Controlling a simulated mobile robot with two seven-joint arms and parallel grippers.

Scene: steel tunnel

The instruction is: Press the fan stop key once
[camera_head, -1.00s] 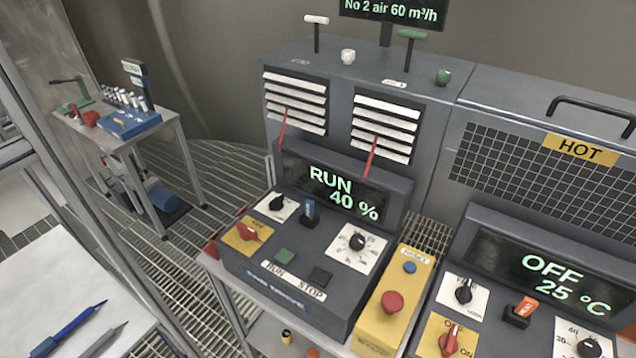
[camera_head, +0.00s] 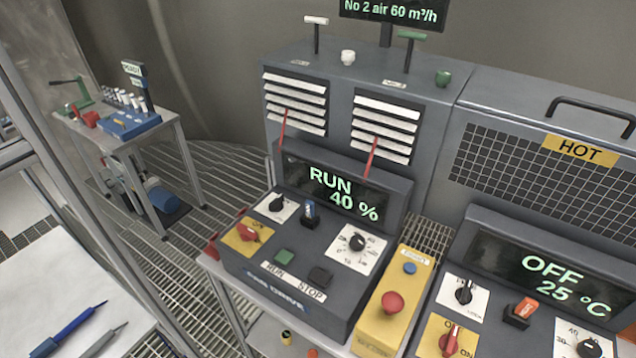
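The fan drive panel (camera_head: 257,274) stands in the middle of the view, with a display (camera_head: 331,189) reading RUN 40 %. On its sloped face the dark stop key (camera_head: 320,275) sits above the STOP label (camera_head: 313,294). The green run key (camera_head: 284,256) is to its left, above the RUN label. A red-handled switch (camera_head: 248,231) on a yellow plate and a white-plated dial (camera_head: 357,243) are on the same face. Neither of my grippers shows in the view, and nothing covers the stop key.
A yellow box (camera_head: 380,325) with a red mushroom button (camera_head: 392,302) and a blue button (camera_head: 410,268) stands right of the panel. Further right is a heater panel (camera_head: 545,275) reading OFF 25 °C. A side table (camera_head: 170,130) stands back left.

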